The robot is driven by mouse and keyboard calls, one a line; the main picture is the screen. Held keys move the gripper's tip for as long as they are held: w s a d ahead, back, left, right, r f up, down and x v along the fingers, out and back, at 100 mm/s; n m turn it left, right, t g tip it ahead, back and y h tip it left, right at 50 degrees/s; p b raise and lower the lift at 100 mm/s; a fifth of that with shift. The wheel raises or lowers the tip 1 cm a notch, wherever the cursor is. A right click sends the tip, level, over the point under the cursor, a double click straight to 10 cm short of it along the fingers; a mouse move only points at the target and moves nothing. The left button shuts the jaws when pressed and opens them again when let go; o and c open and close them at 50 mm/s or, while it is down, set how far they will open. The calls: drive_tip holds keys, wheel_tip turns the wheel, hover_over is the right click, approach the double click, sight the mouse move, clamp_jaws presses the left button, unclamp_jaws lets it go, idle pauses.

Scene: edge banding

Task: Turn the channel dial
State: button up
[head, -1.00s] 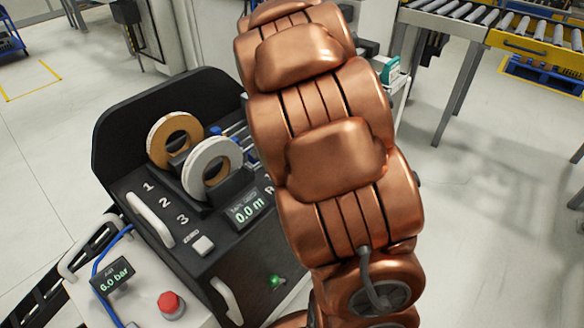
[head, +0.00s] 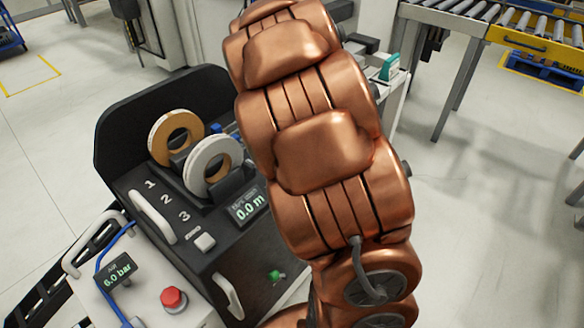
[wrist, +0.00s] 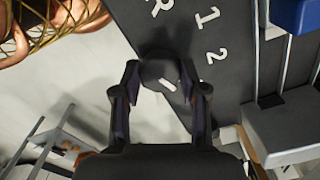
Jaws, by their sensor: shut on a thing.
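The channel dial (wrist: 160,70) is a round black knob with a short white pointer mark, on the black panel in the wrist view. White characters R, 1 and 2 stand on the panel above and to the right of it. The pointer mark slants toward the lower right. My gripper (wrist: 161,80) has one finger on each side of the knob and is shut on it. In the head view my copper arm hides both the gripper and the dial.
The black banding machine (head: 120,130) holds a tan roll (head: 160,133) and a white roll (head: 197,170). Its display (head: 248,206) reads 0.0 m. A white unit with a red button (head: 173,298) and a 6.0 bar display (head: 117,271) stands in front. A roller conveyor (head: 455,12) is behind at right.

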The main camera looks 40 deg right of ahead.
drive_tip(key=o, duration=1.1)
drive_tip(key=shift+o, duration=0.2)
wheel_tip(320, 180, up, 12)
idle(0.3)
